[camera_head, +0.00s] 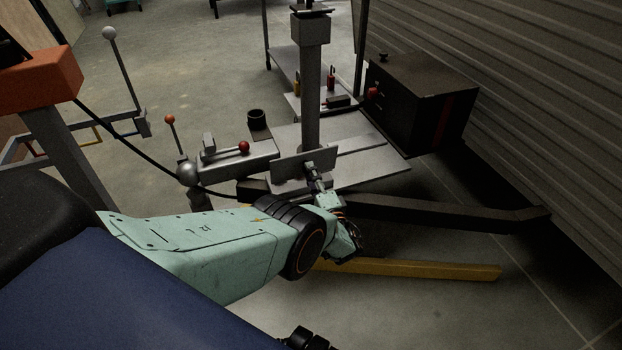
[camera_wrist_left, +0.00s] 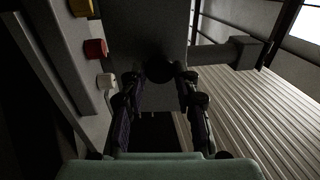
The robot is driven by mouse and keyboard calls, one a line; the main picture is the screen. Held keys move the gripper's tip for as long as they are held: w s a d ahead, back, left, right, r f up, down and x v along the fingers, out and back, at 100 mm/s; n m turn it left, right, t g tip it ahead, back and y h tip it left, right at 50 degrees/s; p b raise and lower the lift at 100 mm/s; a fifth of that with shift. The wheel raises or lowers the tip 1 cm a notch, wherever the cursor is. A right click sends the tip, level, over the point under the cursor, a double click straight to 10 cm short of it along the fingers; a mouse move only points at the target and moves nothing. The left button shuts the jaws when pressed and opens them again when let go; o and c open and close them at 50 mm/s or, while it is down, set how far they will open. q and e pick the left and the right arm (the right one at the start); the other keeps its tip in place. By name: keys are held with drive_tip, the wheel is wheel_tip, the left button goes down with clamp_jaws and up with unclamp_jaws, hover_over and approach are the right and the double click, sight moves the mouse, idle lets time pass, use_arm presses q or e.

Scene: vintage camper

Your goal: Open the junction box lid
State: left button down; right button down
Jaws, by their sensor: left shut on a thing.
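A flat grey panel (camera_head: 290,168), which looks like the junction box lid, stands at the foot of a grey post in the head view. In the left wrist view the grey panel (camera_wrist_left: 145,30) fills the top middle and carries a dark round knob (camera_wrist_left: 160,71). My left gripper (camera_head: 312,171) reaches up to the panel's right part. In the wrist view the fingers of my left gripper (camera_wrist_left: 161,78) close on the knob from both sides. A dark gap shows below the panel; what lies behind the panel is hidden.
A grey box side with a yellow button (camera_wrist_left: 81,7), a red button (camera_wrist_left: 95,48) and a white button (camera_wrist_left: 106,80) stands left of the panel. A black cabinet (camera_head: 420,98), a dark beam (camera_head: 430,211) and a yellow beam (camera_head: 420,270) lie around my left arm.

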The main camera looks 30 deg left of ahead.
use_arm(q)
drive_tip(key=shift+a, duration=0.1)
idle(0.4)
drive_tip(key=c, duration=1)
unclamp_jaws()
drive_tip(key=shift+s+d+f, duration=0.1)
drive_tip(key=shift+d, duration=0.1)
drive_tip(key=v, duration=1.1)
drive_tip(key=shift+s+d+f, duration=0.1)
drive_tip(key=shift+s+d, duration=0.15)
drive_tip(key=shift+d, duration=0.05)
